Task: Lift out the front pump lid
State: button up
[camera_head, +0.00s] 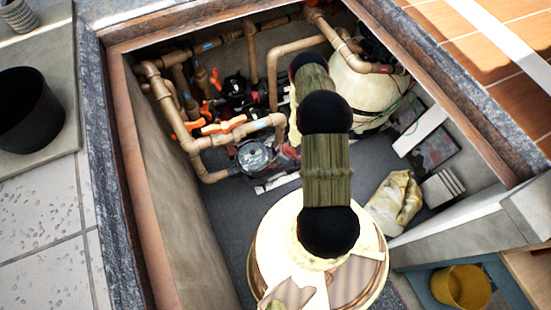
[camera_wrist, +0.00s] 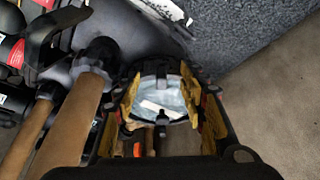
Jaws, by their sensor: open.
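The front pump lid (camera_head: 255,156) is a round, clear, greyish disc in a dark ring, low in the pit beside the brown pipes. In the wrist view the round clear lid (camera_wrist: 162,98) lies between the yellowish fingers of my gripper (camera_wrist: 160,90). The fingers are open, one on each side of the lid. I cannot tell whether they touch it. A dark knob shows at the lid's near edge. In the head view my arm hides my gripper, or it is too small to make out.
Brown pipes (camera_head: 186,125) with orange valve handles (camera_head: 222,126) crowd the left and back. A second black pump (camera_head: 236,88) sits behind. A cream filter tank (camera_head: 362,88) stands at the back right. A crumpled bag (camera_head: 397,200) lies to the right. Bare grey floor (camera_head: 222,205) shows in front.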

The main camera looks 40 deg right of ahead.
aim_at(253, 152)
jog(key=w+a+b, duration=0.1)
jog(key=w, duration=0.2)
jog(key=w+a+b, duration=0.1)
jog(key=w+a, duration=0.1)
jog(key=w, duration=0.2)
jog(key=w+a+b, duration=0.2)
jog(key=w, duration=0.2)
jog(key=shift+w+a+f+b, duration=0.1)
jog(key=shift+w+f+b, duration=0.25)
jog(key=shift+f, duration=0.1)
jog(key=shift+c, duration=0.4)
grip_shut()
dwell(0.3)
